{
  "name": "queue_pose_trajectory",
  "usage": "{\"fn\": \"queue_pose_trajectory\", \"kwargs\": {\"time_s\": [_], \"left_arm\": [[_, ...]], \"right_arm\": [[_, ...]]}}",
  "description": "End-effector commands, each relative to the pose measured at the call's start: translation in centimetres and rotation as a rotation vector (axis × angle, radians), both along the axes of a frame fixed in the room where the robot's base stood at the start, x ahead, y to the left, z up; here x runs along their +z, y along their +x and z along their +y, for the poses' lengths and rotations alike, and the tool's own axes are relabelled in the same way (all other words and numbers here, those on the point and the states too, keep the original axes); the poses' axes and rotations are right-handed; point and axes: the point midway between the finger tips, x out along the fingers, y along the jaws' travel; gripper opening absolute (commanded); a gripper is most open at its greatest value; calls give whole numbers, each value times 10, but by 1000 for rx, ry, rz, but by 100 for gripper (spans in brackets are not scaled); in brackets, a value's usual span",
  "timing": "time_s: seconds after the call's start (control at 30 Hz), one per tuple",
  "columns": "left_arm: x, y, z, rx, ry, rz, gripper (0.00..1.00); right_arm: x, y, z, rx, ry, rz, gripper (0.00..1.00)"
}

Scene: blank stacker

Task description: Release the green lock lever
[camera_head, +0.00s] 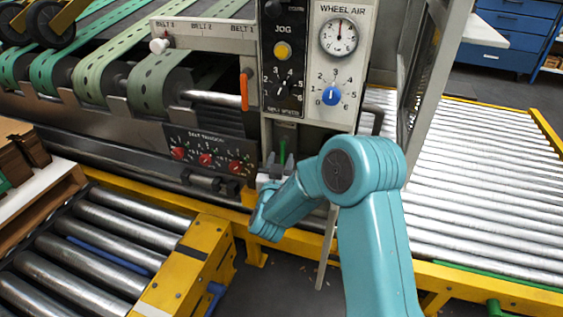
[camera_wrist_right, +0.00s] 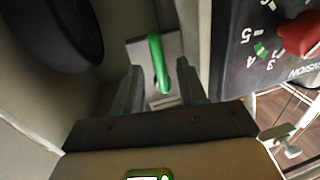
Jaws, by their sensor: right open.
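The green lock lever (camera_head: 282,150) stands on the machine's front, below the control panel and right of the belt tension knobs. In the right wrist view the green lever (camera_wrist_right: 157,58) is upright on a small grey plate (camera_wrist_right: 140,50) with a slot. My right gripper (camera_head: 279,166) is at the lever. In the wrist view its two fingers (camera_wrist_right: 158,78) are apart, one on each side of the lever's lower part. I cannot tell if either finger touches it. My left gripper is not in view.
The belt tension panel (camera_head: 208,150) with red knobs is close on the left. An orange lever (camera_head: 244,90) is above it. The control panel (camera_head: 310,65) with gauge and dials stands above my gripper. A dark round part (camera_wrist_right: 60,30) is close by in the wrist view.

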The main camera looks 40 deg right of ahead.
Motion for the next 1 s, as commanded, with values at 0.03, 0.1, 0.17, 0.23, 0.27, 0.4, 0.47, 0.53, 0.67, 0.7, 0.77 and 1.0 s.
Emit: {"fn": "queue_pose_trajectory", "kwargs": {"time_s": [0.03, 0.1, 0.17, 0.23, 0.27, 0.4, 0.47, 0.53, 0.67, 0.7, 0.77, 1.0], "left_arm": [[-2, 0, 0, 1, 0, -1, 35], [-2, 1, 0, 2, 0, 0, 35], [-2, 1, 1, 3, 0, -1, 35], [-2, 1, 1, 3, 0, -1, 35], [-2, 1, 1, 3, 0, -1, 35], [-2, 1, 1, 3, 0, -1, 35], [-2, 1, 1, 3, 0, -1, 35], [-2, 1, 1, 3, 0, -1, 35], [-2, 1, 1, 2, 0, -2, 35], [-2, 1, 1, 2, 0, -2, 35], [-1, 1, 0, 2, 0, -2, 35], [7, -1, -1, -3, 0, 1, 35]], "right_arm": [[-1, 3, -4, -1, -1, -2, 41], [-1, 6, -8, 0, 0, 0, 41], [0, 7, -10, 0, -1, -1, 41], [0, 8, -10, 0, -1, 0, 41], [0, 8, -10, 0, -1, 0, 41], [0, 8, -10, 0, -1, 1, 41], [0, 8, -10, 0, 0, 0, 22], [0, 8, -10, 0, 0, 0, 0], [0, 7, -10, 0, 0, 0, 0], [0, 7, -10, 0, 0, 0, 0], [0, 7, -10, 0, -2, 2, 0], [3, 5, -11, 0, -29, 57, 0]]}}
